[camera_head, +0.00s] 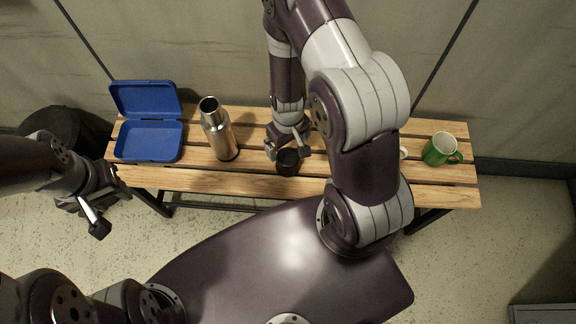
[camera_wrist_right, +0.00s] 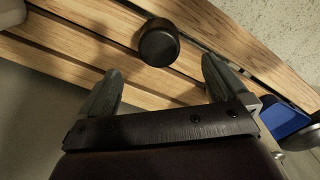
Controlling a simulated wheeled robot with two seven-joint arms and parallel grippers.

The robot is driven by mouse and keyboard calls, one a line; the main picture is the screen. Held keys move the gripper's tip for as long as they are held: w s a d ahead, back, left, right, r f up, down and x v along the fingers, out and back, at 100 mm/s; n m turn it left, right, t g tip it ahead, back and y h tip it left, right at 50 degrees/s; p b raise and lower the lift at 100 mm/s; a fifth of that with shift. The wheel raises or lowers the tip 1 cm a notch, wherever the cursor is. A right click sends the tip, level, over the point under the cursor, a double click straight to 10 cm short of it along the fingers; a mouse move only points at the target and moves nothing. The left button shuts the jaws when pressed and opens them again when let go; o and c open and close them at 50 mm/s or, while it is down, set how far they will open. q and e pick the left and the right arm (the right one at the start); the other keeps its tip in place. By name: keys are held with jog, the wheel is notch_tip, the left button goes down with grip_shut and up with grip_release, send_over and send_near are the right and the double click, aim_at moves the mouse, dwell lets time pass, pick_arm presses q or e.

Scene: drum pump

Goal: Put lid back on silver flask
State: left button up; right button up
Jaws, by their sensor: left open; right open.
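The silver flask (camera_head: 219,130) stands upright and uncapped on the wooden bench, left of centre. The black lid (camera_head: 288,162) sits on the bench slats to the right of the flask. My right gripper (camera_head: 287,150) is open just behind and above the lid. In the right wrist view the lid (camera_wrist_right: 159,43) lies beyond the two spread fingertips (camera_wrist_right: 160,72), apart from both, with nothing between the jaws. My left gripper (camera_head: 98,218) is open and empty, in front of the bench's left end.
An open blue box (camera_head: 148,141) is on the left end of the wooden bench (camera_head: 250,183). A green mug (camera_head: 440,150) stands at the right end. A white item (camera_head: 403,153) is mostly hidden behind my right arm. The slats between flask and lid are clear.

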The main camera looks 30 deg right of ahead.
aim_at(288, 158)
jog(key=shift+r, duration=0.15)
notch_tip(288, 158, down, 7)
jog(key=b, duration=0.5)
jog(key=shift+r, duration=0.1)
jog(key=shift+f, duration=0.35)
notch_tip(288, 158, down, 5)
jog(key=b, duration=0.3)
jog(key=shift+d+f+b, duration=0.1)
jog(key=shift+f+b, duration=0.05)
jog(key=shift+b, duration=0.25)
jog(key=c, duration=0.9)
